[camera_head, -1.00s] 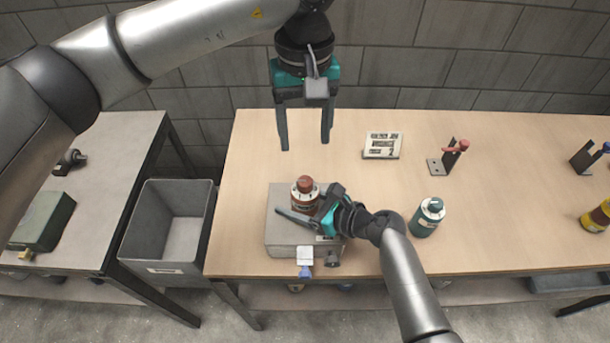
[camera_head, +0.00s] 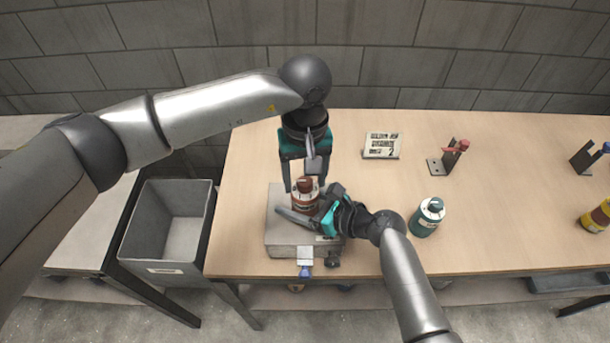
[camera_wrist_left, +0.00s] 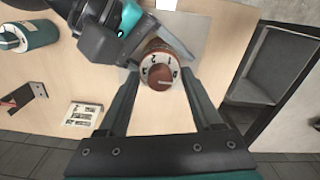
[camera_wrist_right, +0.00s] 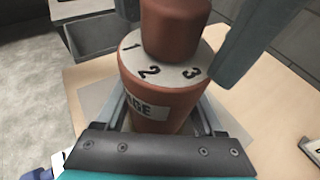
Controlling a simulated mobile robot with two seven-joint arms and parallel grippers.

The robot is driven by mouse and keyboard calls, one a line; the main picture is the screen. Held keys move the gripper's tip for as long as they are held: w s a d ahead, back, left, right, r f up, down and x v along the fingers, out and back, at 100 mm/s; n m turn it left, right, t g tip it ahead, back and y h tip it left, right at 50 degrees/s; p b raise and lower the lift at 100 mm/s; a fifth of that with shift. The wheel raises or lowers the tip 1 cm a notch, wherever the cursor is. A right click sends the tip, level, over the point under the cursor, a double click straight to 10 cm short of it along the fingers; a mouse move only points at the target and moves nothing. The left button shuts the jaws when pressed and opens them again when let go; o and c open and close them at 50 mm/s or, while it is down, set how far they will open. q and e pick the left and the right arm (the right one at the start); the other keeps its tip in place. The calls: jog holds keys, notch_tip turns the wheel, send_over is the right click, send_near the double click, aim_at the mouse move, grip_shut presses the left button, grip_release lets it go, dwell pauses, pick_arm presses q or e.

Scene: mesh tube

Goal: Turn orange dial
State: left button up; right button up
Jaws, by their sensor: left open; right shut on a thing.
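The orange dial is a reddish-brown knob (camera_head: 305,184) on top of a reddish-brown canister (camera_head: 302,204) standing upright on a grey box (camera_head: 282,236). In the right wrist view the canister (camera_wrist_right: 150,108) shows a white ring with 1, 2, 3 and a label ending in "AGE". My right gripper (camera_head: 309,212) is shut on the canister's body from the right. My left gripper (camera_head: 306,190) points down from above, open, its fingers on either side of the knob. In the left wrist view the knob (camera_wrist_left: 160,75) lies between the fingertips; contact cannot be told.
A teal canister (camera_head: 428,217) stands right of my right arm. A small printed sign (camera_head: 381,145) and a bracket with a red part (camera_head: 447,160) stand behind. A grey bin (camera_head: 167,228) is left of the table. The table's middle right (camera_head: 510,200) is clear.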

pick_arm(q)
jog(key=shift+c, duration=0.3)
grip_shut()
jog(key=shift+n, duration=0.3)
jog(key=n, duration=0.5)
jog(key=shift+n, duration=0.3)
jog(key=n, duration=1.1)
jog(key=shift+n, duration=0.3)
jog(key=n, duration=0.5)
jog(key=shift+n, duration=0.4)
